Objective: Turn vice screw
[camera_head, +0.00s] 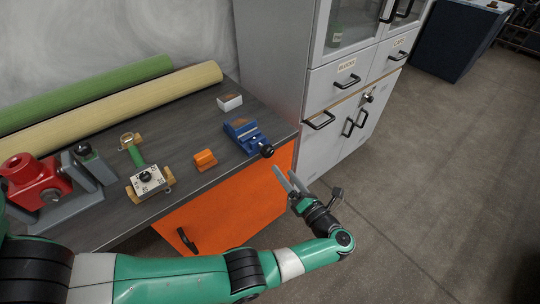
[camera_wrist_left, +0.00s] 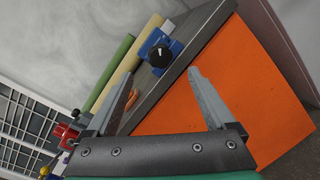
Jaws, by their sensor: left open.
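The blue vice (camera_head: 243,136) sits on the dark bench top near its right front corner, with its black screw knob (camera_head: 267,150) facing the front edge. In the left wrist view the knob (camera_wrist_left: 160,56) shows ahead, with part of the blue vice body (camera_wrist_left: 175,46) behind it. My left gripper (camera_head: 285,178) is open and empty. It is in front of the bench edge, apart from the knob and below it in the head view. In the left wrist view the knob lies beyond and between the fingers (camera_wrist_left: 163,80). My right gripper is not in view.
The bench top (camera_head: 215,185) also carries an orange block (camera_head: 205,160), a small white box (camera_head: 230,102), a green-handled device (camera_head: 148,181), a red machine (camera_head: 35,180) and two long rolls (camera_head: 130,105). A grey cabinet (camera_head: 270,55) stands right of the bench. The floor (camera_head: 440,170) is clear.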

